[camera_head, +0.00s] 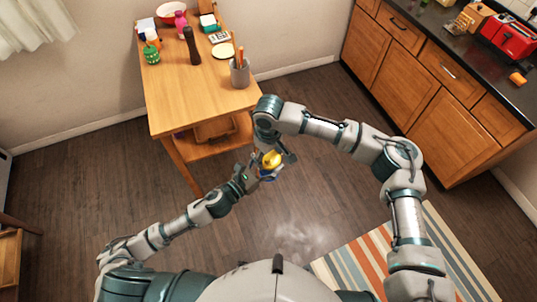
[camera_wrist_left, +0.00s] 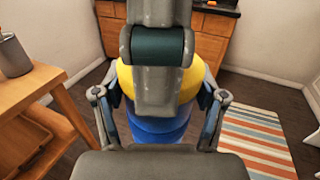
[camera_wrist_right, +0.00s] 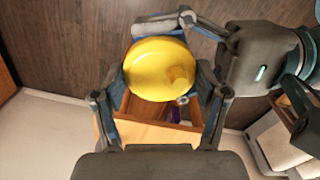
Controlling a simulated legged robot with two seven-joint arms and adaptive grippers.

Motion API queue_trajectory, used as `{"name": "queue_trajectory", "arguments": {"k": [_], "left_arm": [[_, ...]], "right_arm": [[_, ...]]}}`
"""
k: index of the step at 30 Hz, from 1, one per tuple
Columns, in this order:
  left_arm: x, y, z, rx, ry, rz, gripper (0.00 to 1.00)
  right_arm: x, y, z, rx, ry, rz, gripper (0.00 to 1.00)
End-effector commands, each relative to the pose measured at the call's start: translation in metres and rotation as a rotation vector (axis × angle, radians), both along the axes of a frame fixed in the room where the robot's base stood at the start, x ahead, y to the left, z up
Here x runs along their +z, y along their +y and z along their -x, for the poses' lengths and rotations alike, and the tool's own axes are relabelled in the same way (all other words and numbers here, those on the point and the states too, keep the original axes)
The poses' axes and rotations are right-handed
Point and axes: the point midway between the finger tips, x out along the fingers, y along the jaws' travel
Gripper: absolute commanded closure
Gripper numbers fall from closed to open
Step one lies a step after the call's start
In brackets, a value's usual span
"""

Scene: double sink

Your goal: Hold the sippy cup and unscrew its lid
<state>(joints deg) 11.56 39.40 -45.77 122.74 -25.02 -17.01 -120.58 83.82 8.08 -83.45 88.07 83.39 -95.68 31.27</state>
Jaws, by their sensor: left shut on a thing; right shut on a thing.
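The sippy cup has a blue body (camera_wrist_left: 158,126) and a yellow lid (camera_head: 271,159), and is held in the air in front of the wooden table. My left gripper (camera_head: 262,176) is shut on the blue body, with one finger on each side in the left wrist view. My right gripper (camera_head: 276,153) is shut on the lid from above. In the right wrist view the round lid (camera_wrist_right: 160,70) faces the camera between the fingers. Part of my right arm hides the middle of the cup in the left wrist view.
A wooden table (camera_head: 185,95) stands behind the cup, with bottles, a pepper mill (camera_head: 191,46) and a grey utensil holder (camera_head: 240,75) on it. A counter (camera_head: 455,60) runs along the right. A striped rug (camera_head: 375,262) lies on open floor.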

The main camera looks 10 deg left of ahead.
Motion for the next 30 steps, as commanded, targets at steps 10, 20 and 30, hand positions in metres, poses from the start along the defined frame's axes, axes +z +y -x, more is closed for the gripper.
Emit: {"name": "queue_trajectory", "arguments": {"k": [10,20,30], "left_arm": [[0.0008,0.0002,-0.0003,0.001,-0.001,0.0,1.0],[0.0007,0.0002,-0.0003,0.001,-0.001,0.0,1.0],[0.0007,0.0001,-0.0001,0.001,-0.001,0.0,1.0]], "right_arm": [[-0.0002,-0.001,-0.0015,-0.01,-0.001,0.0,0.69],[-0.0002,-0.0014,-0.0018,-0.011,-0.002,0.001,0.69],[-0.0002,-0.0017,-0.0021,-0.01,-0.003,0.001,0.17]]}}
